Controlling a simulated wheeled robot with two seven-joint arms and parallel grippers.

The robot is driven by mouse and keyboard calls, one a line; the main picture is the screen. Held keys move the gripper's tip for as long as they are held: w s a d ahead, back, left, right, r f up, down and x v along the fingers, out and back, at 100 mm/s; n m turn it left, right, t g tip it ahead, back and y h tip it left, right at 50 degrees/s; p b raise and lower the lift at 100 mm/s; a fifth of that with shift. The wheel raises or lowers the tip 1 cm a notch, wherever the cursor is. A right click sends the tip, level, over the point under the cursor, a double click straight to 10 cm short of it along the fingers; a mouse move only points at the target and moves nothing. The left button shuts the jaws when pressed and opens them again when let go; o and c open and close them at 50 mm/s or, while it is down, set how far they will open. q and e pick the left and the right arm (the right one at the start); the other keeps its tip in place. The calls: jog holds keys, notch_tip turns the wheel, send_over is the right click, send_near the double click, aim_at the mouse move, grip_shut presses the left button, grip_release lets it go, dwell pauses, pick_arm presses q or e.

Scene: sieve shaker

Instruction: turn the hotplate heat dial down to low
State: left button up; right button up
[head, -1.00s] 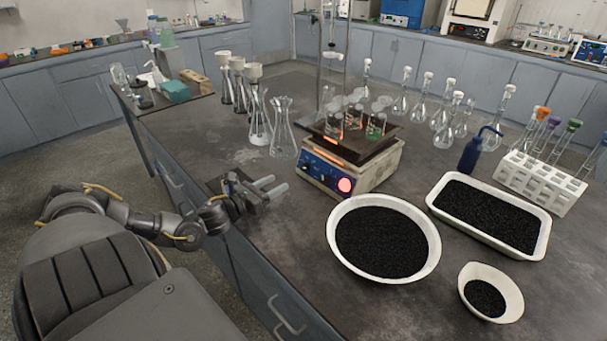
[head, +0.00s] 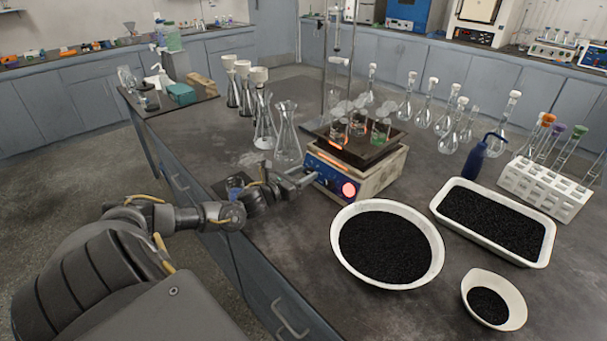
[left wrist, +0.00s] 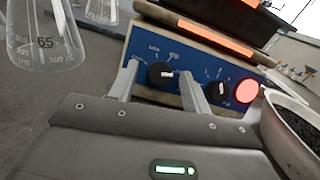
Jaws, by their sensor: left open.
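The hotplate (head: 376,178) has a blue front panel with a glowing red light (head: 348,189), also visible in the left wrist view (left wrist: 247,90). Two black dials show there: a left dial (left wrist: 158,76) with its white mark pointing roughly right, and a right dial (left wrist: 217,93). I cannot read which one is for heat. My left gripper (head: 306,175) is open at the panel. Contact cannot be told. My right gripper is not in view.
Beakers (head: 380,131) stand on the hotplate's dark top, above a glowing orange strip. Conical flasks (head: 287,132) stand just left of it. A round white bowl of black grains (head: 437,270) is close on the right.

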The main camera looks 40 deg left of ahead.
pick_arm(q)
jog(key=shift+w, duration=0.1)
jog(key=shift+c, duration=0.5)
jog(key=c, duration=0.9)
